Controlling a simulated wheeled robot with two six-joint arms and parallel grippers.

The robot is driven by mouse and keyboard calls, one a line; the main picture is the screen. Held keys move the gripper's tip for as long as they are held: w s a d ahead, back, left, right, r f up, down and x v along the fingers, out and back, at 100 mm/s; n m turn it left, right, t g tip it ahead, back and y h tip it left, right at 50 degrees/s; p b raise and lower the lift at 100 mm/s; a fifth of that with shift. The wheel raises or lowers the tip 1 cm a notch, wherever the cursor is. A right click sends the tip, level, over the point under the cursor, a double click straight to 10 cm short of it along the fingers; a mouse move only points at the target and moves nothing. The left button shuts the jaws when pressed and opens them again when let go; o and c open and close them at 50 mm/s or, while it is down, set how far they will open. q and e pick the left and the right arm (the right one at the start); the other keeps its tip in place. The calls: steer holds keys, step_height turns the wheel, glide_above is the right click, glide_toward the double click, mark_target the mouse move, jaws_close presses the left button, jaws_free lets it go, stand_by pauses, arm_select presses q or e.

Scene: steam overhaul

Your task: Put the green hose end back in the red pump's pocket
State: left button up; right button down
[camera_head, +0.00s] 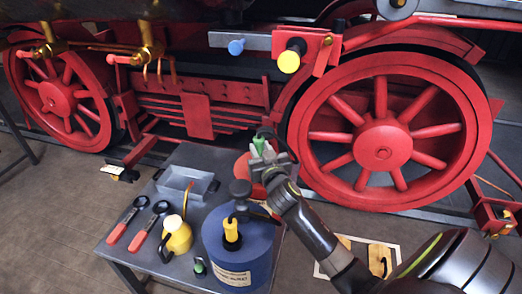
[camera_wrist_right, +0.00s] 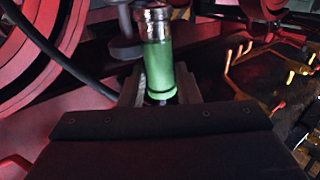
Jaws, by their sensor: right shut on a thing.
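The green hose end (camera_head: 258,145) is held upright in my right gripper (camera_head: 266,158), above the far right part of the grey table. In the right wrist view the hose end (camera_wrist_right: 160,70) is a green cylinder with a metal collar on top, between the two fingers. A red rounded body (camera_head: 243,168), which looks like the red pump, stands on the table just behind and below the gripper. The gripper and arm hide much of it, and its pocket cannot be made out. My left gripper is not in view.
A blue drum (camera_head: 222,264) with a yellow-handled piece (camera_head: 231,232) stands at the table's front right. A yellow oil can (camera_head: 177,238), two red-handled tools (camera_head: 138,238) and a grey tray (camera_head: 172,184) are to its left. A red locomotive wheel (camera_head: 384,150) stands close behind.

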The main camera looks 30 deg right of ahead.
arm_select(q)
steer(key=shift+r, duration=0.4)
arm_select(e)
steer(key=shift+r, duration=0.5)
steer(key=c, duration=1)
jaws_free()
steer(key=shift+f, duration=0.1)
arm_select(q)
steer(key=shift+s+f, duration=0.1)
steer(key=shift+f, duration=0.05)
arm_select(e)
steer(key=shift+s+a+f, duration=0.1)
steer(key=shift+s+a, duration=0.05)
steer(key=shift+s, duration=0.35)
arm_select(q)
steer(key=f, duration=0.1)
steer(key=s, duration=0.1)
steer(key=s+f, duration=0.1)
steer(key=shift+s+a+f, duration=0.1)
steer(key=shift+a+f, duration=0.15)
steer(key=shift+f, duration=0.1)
arm_select(e)
steer(key=v, duration=1.6)
steer(key=shift+s, duration=0.2)
steer(key=shift+a, duration=0.1)
